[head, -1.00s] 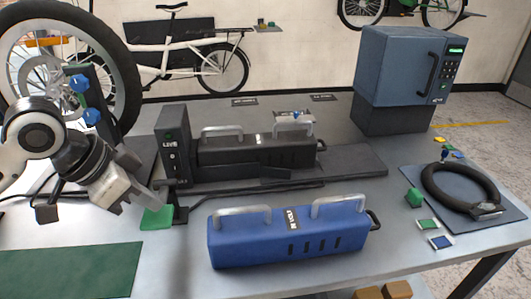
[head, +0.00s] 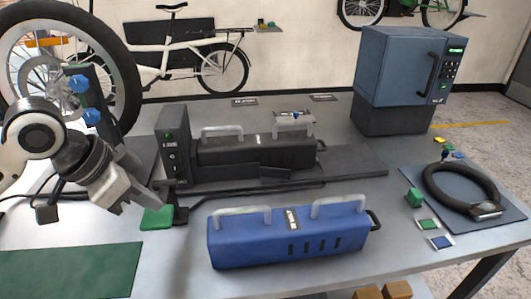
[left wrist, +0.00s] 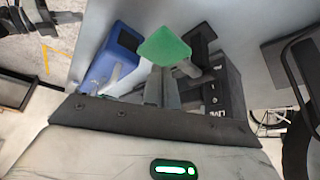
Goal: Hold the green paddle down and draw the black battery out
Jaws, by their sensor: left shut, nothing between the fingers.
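The green paddle (head: 157,218) sits at the front left of the black battery's dock, low over the table. My left gripper (head: 153,209) is shut and empty, with its fingertips at the paddle's upper edge. In the left wrist view the paddle (left wrist: 164,46) shows just beyond the shut fingers (left wrist: 162,85); whether they touch it I cannot tell. The black battery (head: 255,157), with two grey handles on top, lies in its black dock (head: 345,165), against an upright block marked LIVE (head: 172,145). My right gripper is not in view.
A blue battery (head: 288,238) lies in front of the dock. A blue-grey cabinet (head: 400,80) stands at the back right. A dark mat (head: 440,215) with a black ring lock (head: 460,190) is at the right. A green mat (head: 70,270) lies at the front left.

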